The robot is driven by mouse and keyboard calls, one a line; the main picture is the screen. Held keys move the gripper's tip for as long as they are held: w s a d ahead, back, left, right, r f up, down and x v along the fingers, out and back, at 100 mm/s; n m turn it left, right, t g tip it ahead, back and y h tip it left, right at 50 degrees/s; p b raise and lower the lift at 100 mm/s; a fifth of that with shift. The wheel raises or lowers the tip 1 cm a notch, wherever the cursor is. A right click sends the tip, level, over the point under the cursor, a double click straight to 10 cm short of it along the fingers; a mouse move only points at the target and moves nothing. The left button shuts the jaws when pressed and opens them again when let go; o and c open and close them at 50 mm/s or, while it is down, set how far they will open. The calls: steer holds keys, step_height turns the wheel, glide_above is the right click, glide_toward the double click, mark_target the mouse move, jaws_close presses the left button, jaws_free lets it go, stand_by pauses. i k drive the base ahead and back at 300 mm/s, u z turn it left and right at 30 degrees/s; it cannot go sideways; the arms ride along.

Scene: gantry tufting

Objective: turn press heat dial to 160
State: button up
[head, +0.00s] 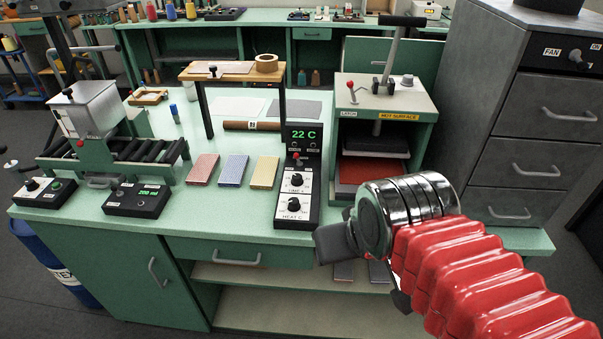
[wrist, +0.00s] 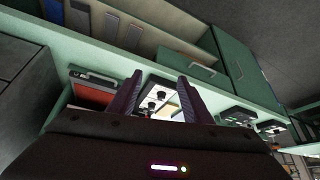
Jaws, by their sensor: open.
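The press heat dial (head: 294,204) is a black round knob on a white plate, marked HEAT C, at the front end of the black control box (head: 311,190). The time dial (head: 296,180) sits just behind it. The display (head: 303,134) reads 22 C in green. The heat press (head: 384,120) stands right of the box. My gripper (head: 362,268) is right of and in front of the box, apart from it; its fingers are partly hidden in the head view. In the wrist view my gripper (wrist: 160,78) is open and empty, with the heat dial (wrist: 161,95) seen between its fingers.
Red, blue and yellow blocks (head: 234,168) lie left of the box. A small raised wooden stand (head: 232,71) is behind them. Two other control boxes (head: 138,199) sit at the bench's front left. Grey drawers (head: 535,130) stand at the right. An open shelf (head: 300,278) lies below the bench top.

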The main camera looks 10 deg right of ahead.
mark_target(293, 205)
steer(key=k, duration=1.25)
steer(key=u, duration=0.45)
steer(key=i, duration=0.6)
steer(key=u, duration=0.4)
steer(key=i, duration=1.15)
steer(key=z, duration=0.3)
